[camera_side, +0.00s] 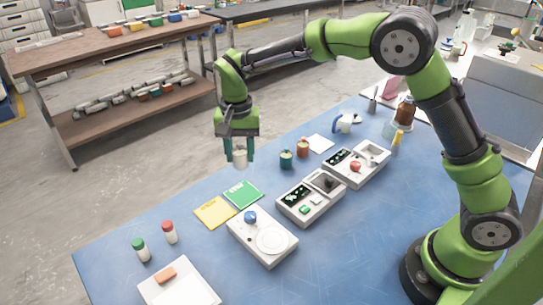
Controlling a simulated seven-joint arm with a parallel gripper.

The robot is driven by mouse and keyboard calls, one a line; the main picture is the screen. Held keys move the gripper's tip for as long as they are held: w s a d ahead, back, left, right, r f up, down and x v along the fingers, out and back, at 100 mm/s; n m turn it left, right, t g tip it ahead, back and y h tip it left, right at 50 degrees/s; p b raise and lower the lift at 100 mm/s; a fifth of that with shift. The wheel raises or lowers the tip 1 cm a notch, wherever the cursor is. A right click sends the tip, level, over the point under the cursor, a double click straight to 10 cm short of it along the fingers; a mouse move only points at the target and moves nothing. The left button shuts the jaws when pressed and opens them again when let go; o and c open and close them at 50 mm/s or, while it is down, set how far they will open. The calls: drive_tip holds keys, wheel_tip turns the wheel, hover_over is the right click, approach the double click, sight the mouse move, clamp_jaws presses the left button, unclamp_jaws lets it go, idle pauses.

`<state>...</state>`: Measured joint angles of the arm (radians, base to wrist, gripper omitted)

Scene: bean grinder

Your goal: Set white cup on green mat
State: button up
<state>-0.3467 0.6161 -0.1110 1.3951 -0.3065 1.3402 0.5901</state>
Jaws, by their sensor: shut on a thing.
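My gripper (237,153) is shut on a white cup (240,157) and holds it in the air above the back edge of the blue table. The cup looks upright; its upper part is partly hidden between the fingers. The green mat (243,195) lies flat on the table below the cup and a little toward the front. It has faint white print and nothing stands on it. A yellow mat (215,212) lies just to its left.
A white device with a blue knob (251,217) and a round plate stands in front of the mats. Green (287,159) and brown (303,148) canisters stand to the right. Red-capped (169,232) and green-capped (141,250) bottles stand at the left.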

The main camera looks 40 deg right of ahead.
drive_tip(key=shift+a+r, duration=0.1)
drive_tip(key=shift+m, duration=0.3)
wheel_tip(320, 180, down, 10)
drive_tip(key=shift+r, duration=0.15)
drive_tip(key=o, duration=1.2)
drive_tip(key=shift+c, duration=0.2)
